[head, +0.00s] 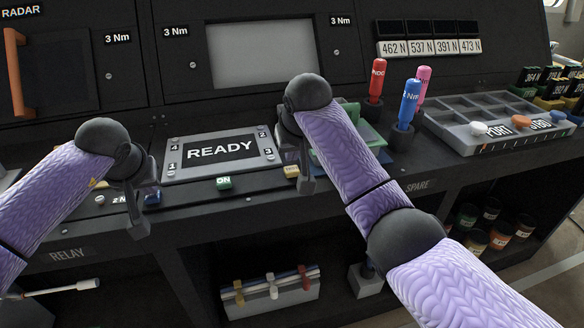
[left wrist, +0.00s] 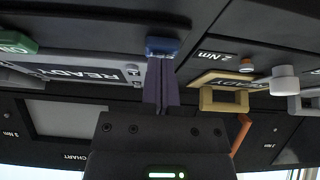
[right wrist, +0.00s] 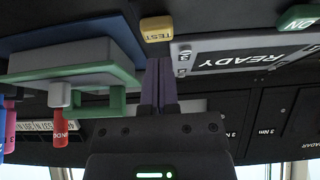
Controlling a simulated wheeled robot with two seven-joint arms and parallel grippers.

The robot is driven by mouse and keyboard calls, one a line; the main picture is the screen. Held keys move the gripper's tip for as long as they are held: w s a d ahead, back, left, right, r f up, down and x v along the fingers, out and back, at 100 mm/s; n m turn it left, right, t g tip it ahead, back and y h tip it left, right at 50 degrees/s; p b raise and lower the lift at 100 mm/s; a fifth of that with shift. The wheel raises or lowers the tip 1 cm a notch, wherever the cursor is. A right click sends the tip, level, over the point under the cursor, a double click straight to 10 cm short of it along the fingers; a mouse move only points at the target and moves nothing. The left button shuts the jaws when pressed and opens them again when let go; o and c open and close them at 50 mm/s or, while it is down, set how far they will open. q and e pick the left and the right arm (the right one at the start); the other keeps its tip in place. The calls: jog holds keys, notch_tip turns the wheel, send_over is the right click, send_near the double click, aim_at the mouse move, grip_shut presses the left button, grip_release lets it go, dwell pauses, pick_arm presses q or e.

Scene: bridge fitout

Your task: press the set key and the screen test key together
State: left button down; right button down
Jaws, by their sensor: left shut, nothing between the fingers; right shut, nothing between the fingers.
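The blue key (head: 152,197) is partly hidden behind my left gripper (head: 140,228) in the head view; no lettering is readable on it. In the left wrist view the blue key (left wrist: 162,46) lies right at the tips of my shut, empty left gripper (left wrist: 161,60); I cannot tell if they touch. The yellow key (head: 291,171) reads TEST in the right wrist view (right wrist: 156,29). My right gripper (head: 307,187) is shut and empty beside it. In the right wrist view a small gap shows between its tips (right wrist: 158,60) and the yellow key.
A display (head: 220,150) reading READY and a green ON key (head: 223,183) lie between the two grippers. Red and blue screwdrivers (head: 409,104) stand in holders to the right, near a grey tray (head: 455,140). A green-handled item (right wrist: 80,90) sits close to my right gripper.

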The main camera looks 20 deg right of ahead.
aim_at(293, 171)
jog(key=shift+f, duration=1.3)
jog(key=shift+r, duration=0.1)
dwell(0.5)
jog(key=shift+r, duration=3.25)
